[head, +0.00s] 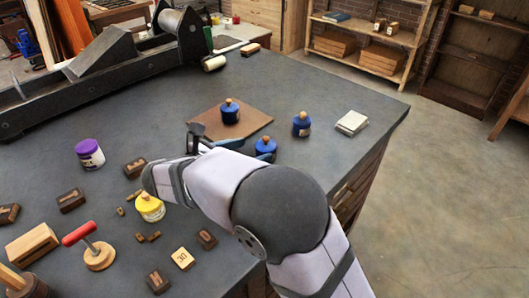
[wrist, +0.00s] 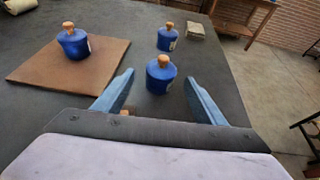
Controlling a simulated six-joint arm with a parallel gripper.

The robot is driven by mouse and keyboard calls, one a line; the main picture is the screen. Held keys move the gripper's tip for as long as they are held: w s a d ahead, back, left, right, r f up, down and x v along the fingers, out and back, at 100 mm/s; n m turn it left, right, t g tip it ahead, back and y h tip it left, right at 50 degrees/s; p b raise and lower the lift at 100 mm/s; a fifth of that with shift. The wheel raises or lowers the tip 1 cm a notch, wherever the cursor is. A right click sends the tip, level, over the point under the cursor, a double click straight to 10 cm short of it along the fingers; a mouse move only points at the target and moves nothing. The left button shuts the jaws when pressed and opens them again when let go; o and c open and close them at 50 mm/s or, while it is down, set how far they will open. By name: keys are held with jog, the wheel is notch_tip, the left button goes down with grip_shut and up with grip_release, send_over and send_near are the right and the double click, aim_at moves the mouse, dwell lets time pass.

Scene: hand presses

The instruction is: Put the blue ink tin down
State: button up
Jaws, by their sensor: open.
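Three blue ink tins with wooden knobs stand upright. One blue tin (head: 230,112) is on a brown board (head: 258,120); it also shows in the wrist view (wrist: 74,44). A second blue tin (head: 301,125) stands on the bare bench right of the board. The third blue tin (head: 265,146) stands on the bench near the board's front edge, its lower part partly hidden in the head view. My gripper (wrist: 158,78) is open, with its fingers on either side of this third tin (wrist: 160,76) and visible gaps to both sides.
A white block (head: 351,122) lies near the bench's right edge. A dark press (head: 100,70) fills the back left.

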aim_at(261, 147)
notch_tip(261, 147, up, 4)
jog(key=w+d+m, duration=0.1)
jog(key=m, duration=1.7)
jog(key=w+d+r+m, duration=0.1)
jog(key=w+m, duration=0.1)
jog(key=m, duration=1.5)
jog(key=shift+m, duration=0.5)
notch_tip(261, 147, down, 6)
jog(key=shift+s+f+b, duration=0.1)
jog(key=shift+f+b, duration=0.05)
jog(key=shift+b, duration=0.3)
jog(key=shift+d, duration=0.25)
jog(key=shift+p+x, duration=0.35)
jog(key=shift+x, duration=0.55)
jog(key=shift+w+d+f+p, duration=0.15)
jog(key=shift+w+d+p, duration=0.25)
jog(key=shift+p+x, duration=0.7)
jog(key=shift+x, duration=1.3)
jog(key=c, duration=1.5)
jog(key=shift+o, duration=0.2)
